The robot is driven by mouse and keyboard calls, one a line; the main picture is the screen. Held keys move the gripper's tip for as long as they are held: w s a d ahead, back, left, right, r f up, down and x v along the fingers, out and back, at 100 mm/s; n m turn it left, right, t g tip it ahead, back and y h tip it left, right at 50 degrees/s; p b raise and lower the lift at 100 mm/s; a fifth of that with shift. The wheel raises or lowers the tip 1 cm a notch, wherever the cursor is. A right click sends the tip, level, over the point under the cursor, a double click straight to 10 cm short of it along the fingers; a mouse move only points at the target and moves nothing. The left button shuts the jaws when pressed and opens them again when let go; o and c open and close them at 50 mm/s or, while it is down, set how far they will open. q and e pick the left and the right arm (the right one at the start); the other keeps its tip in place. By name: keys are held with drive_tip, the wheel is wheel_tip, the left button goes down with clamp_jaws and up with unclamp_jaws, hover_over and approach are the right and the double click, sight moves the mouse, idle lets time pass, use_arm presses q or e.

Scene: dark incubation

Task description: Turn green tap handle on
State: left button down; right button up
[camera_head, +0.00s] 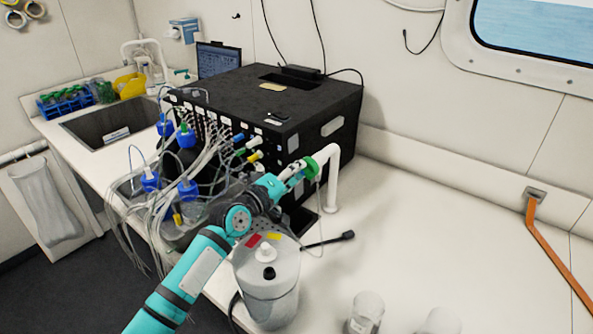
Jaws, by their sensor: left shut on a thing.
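The green tap handle (312,167) is at the near right corner of the large black box. A white curved tap pipe (333,185) stands right beside it on the white counter. My left arm reaches up from the bottom, and my left gripper (304,168) is at the green handle, shut on it. The fingers partly cover the handle, so its exact turn angle is hard to tell. My right gripper is not in view.
The black box (300,95) has many tubes and blue-capped bottles (186,135) at its left. A grey-white canister (268,285) stands close under my left arm. Glass beakers (366,312) stand at the front. The right counter (450,240) is clear. A sink (110,125) is at the left.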

use_arm(q)
drive_tip(key=shift+f+n, duration=0.1)
drive_tip(key=shift+n, duration=0.3)
drive_tip(key=c, duration=1.3)
unclamp_jaws()
drive_tip(key=shift+c, duration=0.2)
wheel_tip(320, 180, up, 10)
